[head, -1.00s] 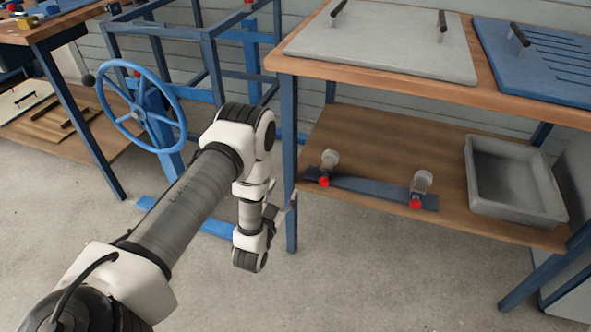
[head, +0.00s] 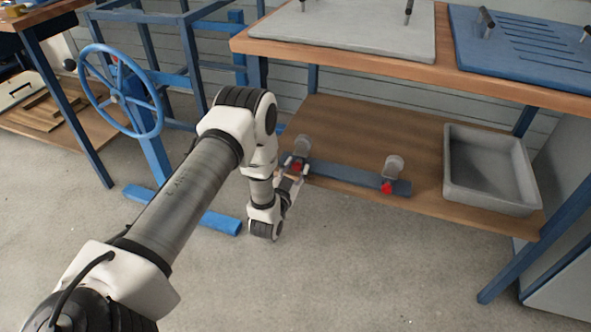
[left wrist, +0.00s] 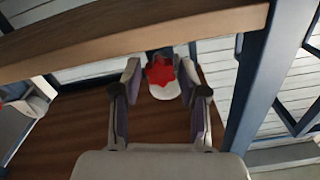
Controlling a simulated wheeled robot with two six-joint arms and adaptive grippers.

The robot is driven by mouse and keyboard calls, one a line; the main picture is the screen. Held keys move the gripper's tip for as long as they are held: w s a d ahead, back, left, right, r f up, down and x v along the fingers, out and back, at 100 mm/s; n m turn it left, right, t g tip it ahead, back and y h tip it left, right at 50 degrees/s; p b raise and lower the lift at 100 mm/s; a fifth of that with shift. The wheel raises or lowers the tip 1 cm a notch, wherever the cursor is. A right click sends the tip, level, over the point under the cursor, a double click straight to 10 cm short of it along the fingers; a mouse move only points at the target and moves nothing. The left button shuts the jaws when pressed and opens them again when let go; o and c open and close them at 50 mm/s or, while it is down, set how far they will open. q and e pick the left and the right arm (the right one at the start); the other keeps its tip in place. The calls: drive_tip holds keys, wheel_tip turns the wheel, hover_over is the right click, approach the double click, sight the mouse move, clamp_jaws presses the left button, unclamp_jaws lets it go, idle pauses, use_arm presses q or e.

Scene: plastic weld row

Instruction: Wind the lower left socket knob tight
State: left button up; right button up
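The lower left socket knob (head: 296,167) is red and sits at the left end of a dark blue-grey bar (head: 345,178) on the lower shelf, below a pale cup-like socket (head: 302,147). My left gripper (head: 292,170) is at this knob and partly covers it. In the left wrist view the lobed red knob (left wrist: 159,71) shows between the two spread fingertips of my left gripper (left wrist: 160,76), with a gap on each side. I cannot tell how deep it sits between them. A second red knob (head: 387,187) is at the bar's right end. My right gripper is not in view.
The wooden lower shelf (head: 400,135) lies under a workbench top (head: 350,60). A grey tray (head: 456,185) stands on the shelf at the right. A blue table leg and a blue handwheel (head: 152,98) are to the left. The floor in front is clear.

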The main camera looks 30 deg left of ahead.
use_arm(q)
clamp_jaws()
drive_tip(key=shift+r+n, duration=0.1)
drive_tip(key=shift+n, duration=0.6)
drive_tip(key=n, duration=0.3)
drive_tip(key=shift+p, duration=0.4)
drive_tip(key=o, duration=0.6)
unclamp_jaws()
drive_tip(key=shift+c, duration=0.2)
drive_tip(key=v, duration=0.7)
drive_tip(key=shift+s, duration=0.25)
